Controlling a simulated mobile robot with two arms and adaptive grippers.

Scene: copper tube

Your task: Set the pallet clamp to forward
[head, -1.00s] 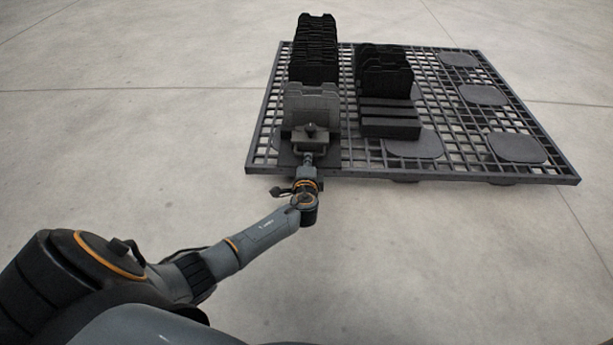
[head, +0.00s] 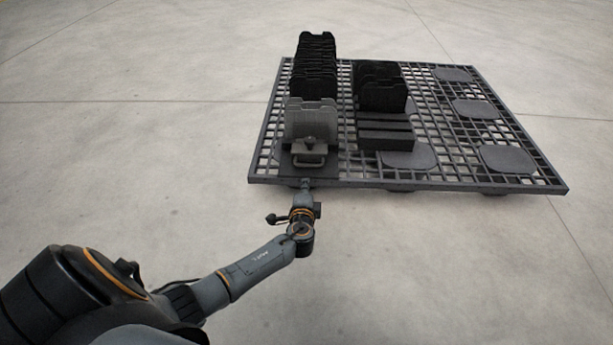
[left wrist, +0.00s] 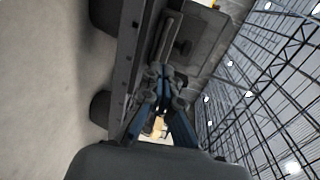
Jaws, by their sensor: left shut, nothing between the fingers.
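The pallet clamp (head: 309,149) is a grey block with a bar handle, at the near left edge of the dark grid pallet (head: 455,185). A light grey plate (head: 311,118) stands upright right behind it. My left gripper (head: 305,181) is at the pallet's near edge, in front of the handle and apart from it in the head view. In the left wrist view the fingers (left wrist: 167,72) are together and empty, near the pallet side (left wrist: 128,65) and a grey bar (left wrist: 167,40), seemingly the handle. The clamp's exact setting is hard to tell. My right gripper is out of view.
A row of black upright plates (head: 314,68) stands behind the grey plate. A second black stack (head: 382,88) and low black blocks (head: 386,134) stand to its right. The pallet's right part is empty apart from flat pads. The concrete floor around is clear.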

